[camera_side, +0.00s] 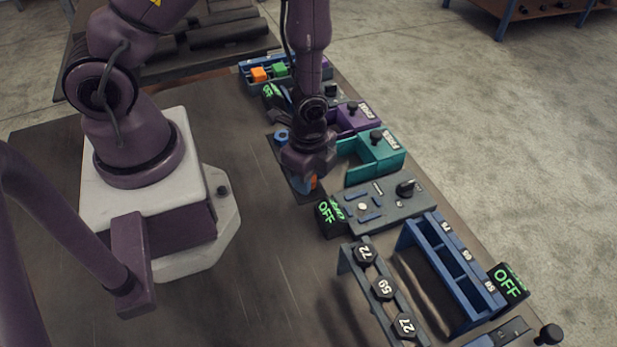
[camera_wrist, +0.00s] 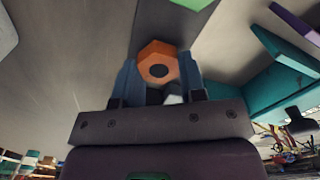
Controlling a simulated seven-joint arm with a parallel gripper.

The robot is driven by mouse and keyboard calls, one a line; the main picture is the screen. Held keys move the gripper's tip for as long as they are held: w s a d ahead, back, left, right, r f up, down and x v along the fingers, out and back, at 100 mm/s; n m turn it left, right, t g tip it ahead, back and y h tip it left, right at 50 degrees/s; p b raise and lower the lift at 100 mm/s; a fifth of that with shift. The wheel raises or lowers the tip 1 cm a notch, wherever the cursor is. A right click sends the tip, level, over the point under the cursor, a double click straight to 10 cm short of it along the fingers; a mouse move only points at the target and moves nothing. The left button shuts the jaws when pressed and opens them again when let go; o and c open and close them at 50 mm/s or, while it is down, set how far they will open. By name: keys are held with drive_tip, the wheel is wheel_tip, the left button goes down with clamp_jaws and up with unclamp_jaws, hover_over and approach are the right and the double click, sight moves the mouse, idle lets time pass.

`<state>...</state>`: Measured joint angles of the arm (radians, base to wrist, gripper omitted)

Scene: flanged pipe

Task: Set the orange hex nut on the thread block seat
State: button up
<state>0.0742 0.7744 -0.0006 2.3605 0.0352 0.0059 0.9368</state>
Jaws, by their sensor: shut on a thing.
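My gripper (camera_wrist: 158,82) is shut on the orange hex nut (camera_wrist: 157,62). The nut sits between the two blue fingers, and the dark hole in its middle shows in the wrist view. In the side view my gripper (camera_side: 309,184) is low over a dark strip (camera_side: 305,192), and only a sliver of the orange nut (camera_side: 314,182) shows. I cannot tell whether the nut touches the strip. I cannot make out the thread block seat for certain.
A teal fixture (camera_side: 384,157) stands close to the right of my gripper, with a purple fixture (camera_side: 357,118) behind it. A grey panel with a knob (camera_side: 405,188) and numbered racks (camera_side: 440,268) stand nearer the camera.

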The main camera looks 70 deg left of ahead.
sight(365, 208)
wheel_tip(365, 208, up, 12)
idle(0.6)
drive_tip(key=shift+m, duration=0.7)
drive_tip(key=w+d+f, duration=0.1)
drive_tip(key=d+f, duration=0.1)
drive_tip(key=w+d+f, duration=0.1)
drive_tip(key=d+f, duration=0.1)
drive_tip(key=w+d+f, duration=0.1)
drive_tip(key=d, duration=0.2)
drive_tip(key=shift+f, duration=0.4)
drive_tip(key=shift+n, duration=0.5)
drive_tip(key=w, duration=0.1)
drive_tip(key=w+d+f, duration=0.1)
drive_tip(key=w+d, duration=0.1)
drive_tip(key=shift+w+d+f, duration=0.25)
drive_tip(key=shift+w+f, duration=0.1)
drive_tip(key=shift+w, duration=0.15)
drive_tip(key=shift+r, duration=0.1)
drive_tip(key=shift+f, duration=1.25)
